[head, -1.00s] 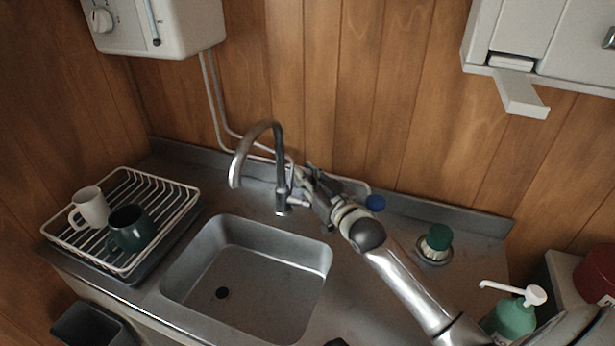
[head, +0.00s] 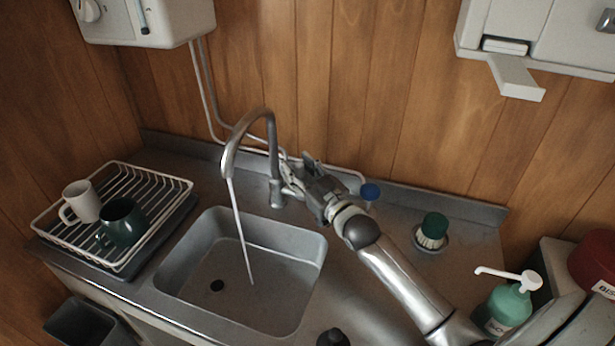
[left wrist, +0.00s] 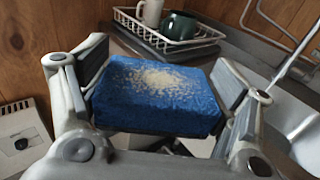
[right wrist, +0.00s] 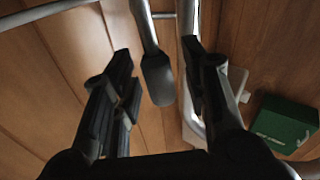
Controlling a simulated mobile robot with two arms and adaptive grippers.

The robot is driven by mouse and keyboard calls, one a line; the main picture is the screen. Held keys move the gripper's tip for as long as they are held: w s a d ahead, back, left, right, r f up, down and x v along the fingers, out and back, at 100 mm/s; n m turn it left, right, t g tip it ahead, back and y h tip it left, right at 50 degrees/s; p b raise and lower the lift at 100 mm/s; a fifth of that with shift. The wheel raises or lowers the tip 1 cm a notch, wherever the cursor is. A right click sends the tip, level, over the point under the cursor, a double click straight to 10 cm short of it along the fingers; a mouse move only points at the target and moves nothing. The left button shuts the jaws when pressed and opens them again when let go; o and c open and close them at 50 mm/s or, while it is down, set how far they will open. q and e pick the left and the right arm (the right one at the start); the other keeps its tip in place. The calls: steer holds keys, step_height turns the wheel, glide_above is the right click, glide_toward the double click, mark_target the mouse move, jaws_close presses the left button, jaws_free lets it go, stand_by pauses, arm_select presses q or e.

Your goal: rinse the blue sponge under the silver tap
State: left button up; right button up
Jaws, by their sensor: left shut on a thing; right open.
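The blue sponge (left wrist: 155,95) shows in the left wrist view with a pale, crumbly patch on top. My left gripper (left wrist: 160,100) is shut on it, one finger on each side. Neither clearly shows in the head view. The silver tap (head: 274,150) stands behind the sink (head: 200,255), and a thin stream of water (head: 240,230) runs from its spout into the basin. My right gripper (head: 296,182) is beside the tap's base. In the right wrist view its fingers are open around the tap's grey lever (right wrist: 158,80); contact is unclear.
A white dish rack (head: 160,181) with a white mug (head: 82,202) and a green mug (head: 123,224) is left of the sink. Right of my right arm are a green-topped brush (head: 434,228) and a soap bottle (head: 507,307).

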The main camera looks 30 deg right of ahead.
steer(key=s+d, duration=0.1)
steer(key=s, duration=1)
steer(key=shift+s+d+f, duration=0.15)
steer(key=shift+s+f, duration=0.25)
steer(key=shift+f, duration=0.05)
